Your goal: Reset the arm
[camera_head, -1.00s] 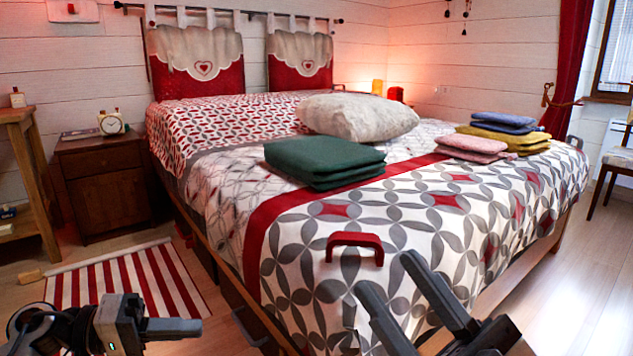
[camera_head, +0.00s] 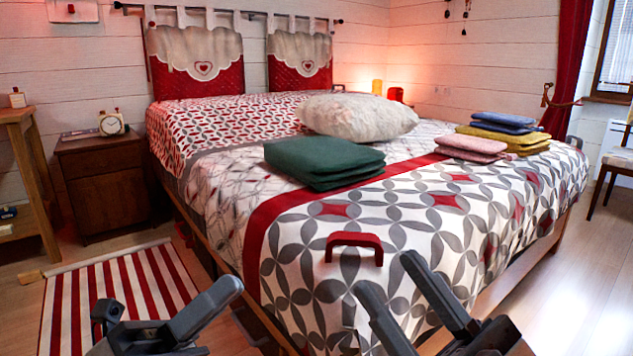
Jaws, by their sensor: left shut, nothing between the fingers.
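My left gripper (camera_head: 226,290) is at the lower left of the head view, over the floor in front of the bed's near left corner. Its fingers are shut with nothing between them, and they point up and to the right. My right gripper (camera_head: 386,276) is at the bottom centre right, in front of the bed's near end. Its two dark fingers stand apart with nothing between them.
The bed (camera_head: 310,275) fills the middle, with folded green cloths (camera_head: 322,160), a pillow (camera_head: 358,117) and a red handle-shaped object (camera_head: 354,240). A nightstand (camera_head: 103,185) and striped rug (camera_head: 95,310) are left. Floor (camera_head: 585,290) at right is clear.

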